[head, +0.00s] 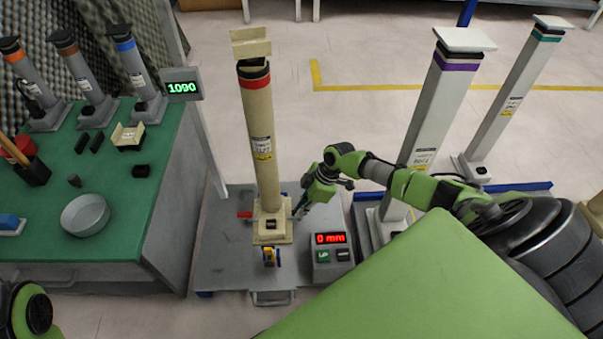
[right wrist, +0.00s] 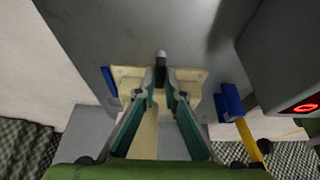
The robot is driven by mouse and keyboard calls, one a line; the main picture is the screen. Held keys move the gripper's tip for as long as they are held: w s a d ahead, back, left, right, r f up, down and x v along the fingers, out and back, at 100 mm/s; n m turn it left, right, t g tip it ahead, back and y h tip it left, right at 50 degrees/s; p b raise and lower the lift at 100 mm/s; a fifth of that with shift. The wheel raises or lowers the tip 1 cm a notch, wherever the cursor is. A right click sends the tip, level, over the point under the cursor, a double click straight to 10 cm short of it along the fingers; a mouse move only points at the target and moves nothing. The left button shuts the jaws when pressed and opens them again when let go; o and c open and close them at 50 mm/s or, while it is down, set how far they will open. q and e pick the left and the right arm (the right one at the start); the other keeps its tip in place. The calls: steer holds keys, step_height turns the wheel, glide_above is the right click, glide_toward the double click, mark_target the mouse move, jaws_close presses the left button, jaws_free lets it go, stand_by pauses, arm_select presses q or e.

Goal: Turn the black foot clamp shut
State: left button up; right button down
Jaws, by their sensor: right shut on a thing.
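A beige column (head: 260,130) with a red band stands upright on its square foot (head: 272,226), on a grey platform (head: 222,262). The foot also shows in the right wrist view (right wrist: 195,76). My right gripper (head: 301,211) is low at the right side of the foot. In the right wrist view its two teal fingers (right wrist: 161,92) are closed in on the black foot clamp (right wrist: 161,62), a dark upright lever with a grey tip at the foot's edge. The fingers hide its lower part. My left gripper is out of view; only part of my left arm shows at lower left.
A yellow-and-blue clamp (head: 270,257) is at the foot's front, a red one (head: 244,215) at its left. A control box (head: 331,257) reading 0 mm stands close right. A green bench (head: 110,190) is left; pale columns (head: 430,115) stand right.

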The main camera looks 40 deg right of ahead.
stand_by(0.4)
steer(key=c, duration=2.1)
jaws_free()
steer(key=shift+c, duration=0.2)
steer(key=v, duration=0.7)
steer(key=shift+r, duration=0.3)
